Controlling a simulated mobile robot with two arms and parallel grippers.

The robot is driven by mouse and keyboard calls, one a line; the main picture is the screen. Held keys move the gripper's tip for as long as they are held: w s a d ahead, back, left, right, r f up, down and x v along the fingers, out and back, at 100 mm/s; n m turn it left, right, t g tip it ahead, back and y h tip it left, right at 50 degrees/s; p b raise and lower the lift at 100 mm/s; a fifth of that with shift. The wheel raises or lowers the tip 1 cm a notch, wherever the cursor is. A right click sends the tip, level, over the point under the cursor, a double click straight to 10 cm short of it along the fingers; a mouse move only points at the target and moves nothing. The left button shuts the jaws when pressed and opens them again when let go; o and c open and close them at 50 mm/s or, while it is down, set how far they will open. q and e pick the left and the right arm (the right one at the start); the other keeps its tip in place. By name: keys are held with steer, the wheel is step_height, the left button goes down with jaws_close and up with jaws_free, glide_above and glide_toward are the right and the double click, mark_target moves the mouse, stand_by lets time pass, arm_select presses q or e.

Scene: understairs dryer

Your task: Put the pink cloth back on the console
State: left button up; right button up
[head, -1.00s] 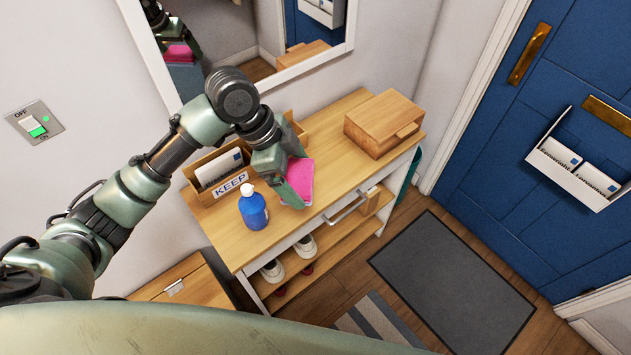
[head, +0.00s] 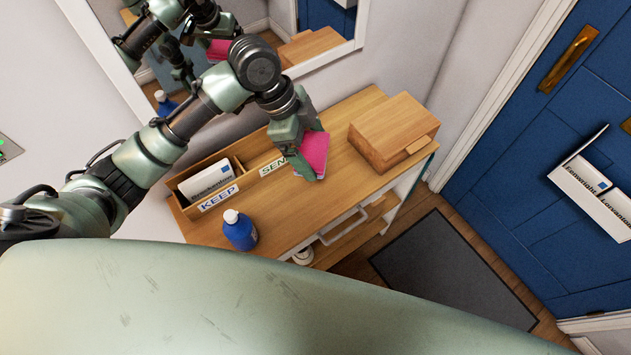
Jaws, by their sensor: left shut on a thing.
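The pink cloth (head: 315,150) is a folded pad over the middle of the wooden console (head: 290,218). My left gripper (head: 306,168) is shut on it, with the fingers on its left and front sides. The cloth is just above or on the console top; I cannot tell whether it touches. Part of the cloth is hidden behind the fingers. My right gripper is not in view.
A blue bottle (head: 240,231) stands at the console's front left, before a letter holder (head: 177,208) marked KEEP and SEND. A wooden box (head: 393,130) stands at the right end. A mirror (head: 366,22) hangs behind. Console top between bottle and box is clear.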

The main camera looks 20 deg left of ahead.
arm_select(q)
steer(key=p, duration=0.2)
glide_above(317, 199)
steer(key=a, duration=0.1)
step_height(317, 199, down, 9)
steer(key=f, duration=0.4)
steer(key=shift+a+f, duration=0.15)
steer(key=shift+a, duration=0.05)
steer(key=shift+f, duration=0.25)
step_height(317, 199, down, 3)
steer(key=shift+s+f+p, duration=0.1)
steer(key=shift+p, duration=0.35)
steer(key=shift+f, duration=0.3)
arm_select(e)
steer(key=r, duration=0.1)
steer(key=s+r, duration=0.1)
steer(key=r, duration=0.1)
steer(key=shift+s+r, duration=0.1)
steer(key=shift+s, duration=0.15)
arm_select(q)
steer(key=o, duration=0.9)
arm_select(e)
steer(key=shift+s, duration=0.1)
